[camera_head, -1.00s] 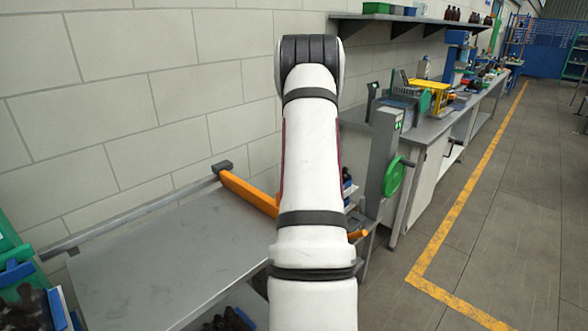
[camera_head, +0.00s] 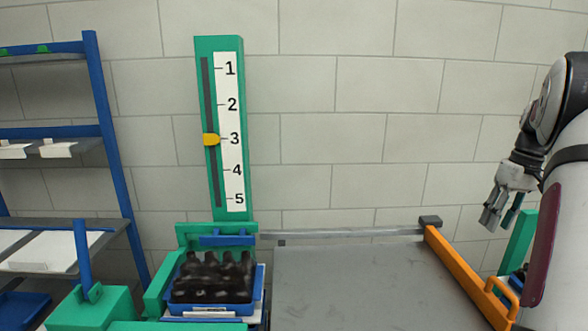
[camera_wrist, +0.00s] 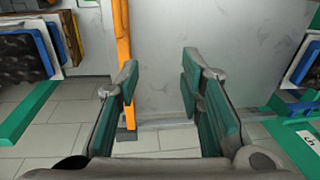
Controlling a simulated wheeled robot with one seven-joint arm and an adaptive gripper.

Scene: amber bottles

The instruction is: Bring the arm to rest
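My arm (camera_head: 560,215) stands at the right edge of the head view, partly cut off by the frame. My gripper (camera_head: 494,222) hangs from it, pointing down and to the left, beside the orange bar at the grey table's right side. In the wrist view my gripper (camera_wrist: 158,82) has its two teal-padded fingers apart, with nothing between them. It is open and empty.
A grey table (camera_head: 350,285) is bare, with an orange bar (camera_head: 460,270) along its right edge. A blue crate (camera_head: 257,290) of dark bottles stands left of it, below a green scale board (camera_head: 220,130) numbered 1 to 5. A blue rack (camera_head: 110,150) stands at far left.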

